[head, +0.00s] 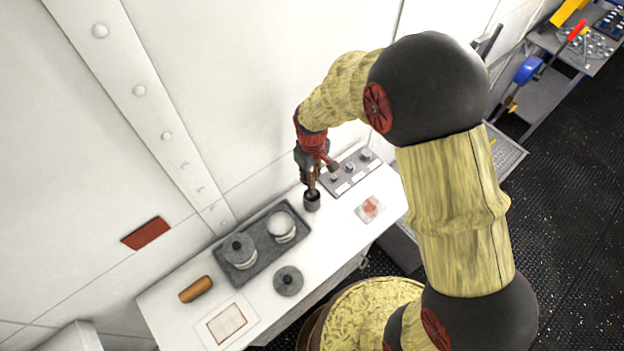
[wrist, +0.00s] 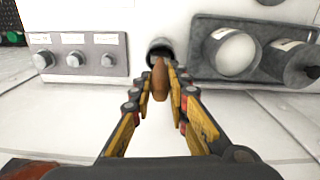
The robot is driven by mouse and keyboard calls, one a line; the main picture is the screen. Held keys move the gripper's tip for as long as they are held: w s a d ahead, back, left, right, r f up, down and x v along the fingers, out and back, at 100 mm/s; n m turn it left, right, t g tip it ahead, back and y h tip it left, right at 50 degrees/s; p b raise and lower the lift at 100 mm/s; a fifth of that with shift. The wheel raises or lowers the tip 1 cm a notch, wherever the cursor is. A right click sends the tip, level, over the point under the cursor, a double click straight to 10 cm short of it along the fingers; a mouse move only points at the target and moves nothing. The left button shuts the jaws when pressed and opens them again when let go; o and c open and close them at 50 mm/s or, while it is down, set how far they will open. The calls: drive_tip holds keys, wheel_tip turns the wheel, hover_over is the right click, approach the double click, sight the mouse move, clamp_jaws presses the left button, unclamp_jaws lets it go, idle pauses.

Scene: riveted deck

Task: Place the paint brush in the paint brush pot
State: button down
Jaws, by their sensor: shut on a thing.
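The paint brush pot is a small dark grey cylinder (head: 312,203) standing on the white table near its back edge; in the wrist view its round mouth (wrist: 160,46) shows beyond my fingertips. My gripper (head: 312,183) is directly above the pot, pointing down. In the wrist view my gripper (wrist: 161,88) is shut on the paint brush (wrist: 160,80), of which a brown rounded part shows between the fingers. The brush's far end lines up with the pot's mouth. I cannot tell how far it is inside; the fingers hide part of it.
Right of the pot is a grey panel with several knobs (head: 351,172). Left is a dark tray (head: 262,246) with two round containers. A dark round lid (head: 288,281), an orange-brown cylinder (head: 196,290), a framed sheet (head: 228,322) and a small card (head: 370,209) lie on the table. The wall is close behind.

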drive_tip(key=shift+f, duration=0.75)
drive_tip(key=c, duration=1.7)
unclamp_jaws()
drive_tip(key=shift+f, duration=0.15)
